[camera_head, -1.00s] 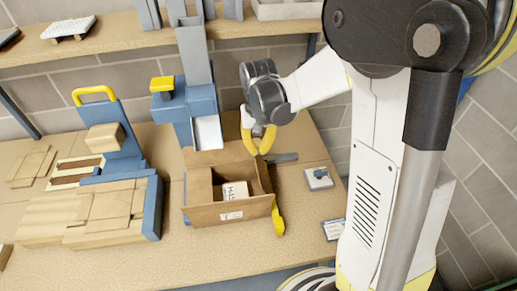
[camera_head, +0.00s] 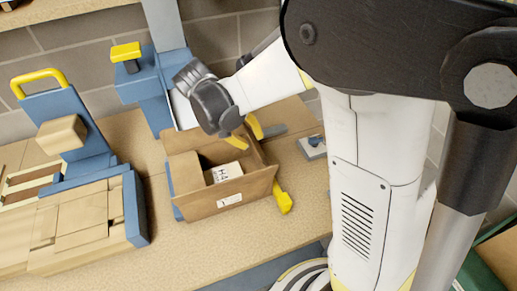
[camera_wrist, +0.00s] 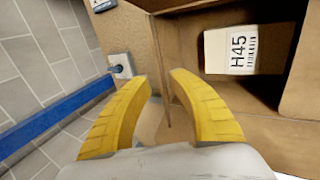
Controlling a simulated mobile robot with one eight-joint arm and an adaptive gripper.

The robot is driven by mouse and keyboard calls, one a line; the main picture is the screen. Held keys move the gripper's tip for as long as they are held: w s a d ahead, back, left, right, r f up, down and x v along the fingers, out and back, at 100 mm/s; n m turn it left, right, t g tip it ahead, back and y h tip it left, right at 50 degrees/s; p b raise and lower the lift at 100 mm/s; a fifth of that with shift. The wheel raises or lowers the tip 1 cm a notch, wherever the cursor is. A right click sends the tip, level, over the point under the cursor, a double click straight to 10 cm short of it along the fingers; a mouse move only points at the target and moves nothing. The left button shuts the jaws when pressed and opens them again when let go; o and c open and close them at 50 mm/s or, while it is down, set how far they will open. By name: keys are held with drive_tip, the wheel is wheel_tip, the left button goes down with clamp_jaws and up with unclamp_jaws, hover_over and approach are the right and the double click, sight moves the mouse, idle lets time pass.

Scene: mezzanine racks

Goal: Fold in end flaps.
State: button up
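An open brown carton (camera_head: 240,188) sits on the bench, its front panel with a white label facing me. A small box marked H45 (camera_head: 228,172) lies inside; its label also shows in the wrist view (camera_wrist: 240,50). My gripper (camera_head: 250,141) is at the carton's back right, over its right end. In the wrist view my two yellow fingers (camera_wrist: 159,80) are spread apart, one on each side of a cardboard edge at the carton's end. I cannot tell whether they touch it. The gripper partly hides the back of the carton in the head view.
A yellow-tipped piece (camera_head: 284,202) sits against the carton's right side. A small grey pad with a blue part (camera_head: 312,146) lies to the right. A blue stand with a yellow top (camera_head: 150,90) and wooden pieces (camera_head: 90,225) are to the left. The front bench is clear.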

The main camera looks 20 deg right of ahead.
sight(258, 146)
drive_tip(key=b+x, duration=0.1)
drive_tip(key=x, duration=0.4)
drive_tip(key=shift+f, duration=0.15)
clamp_jaws()
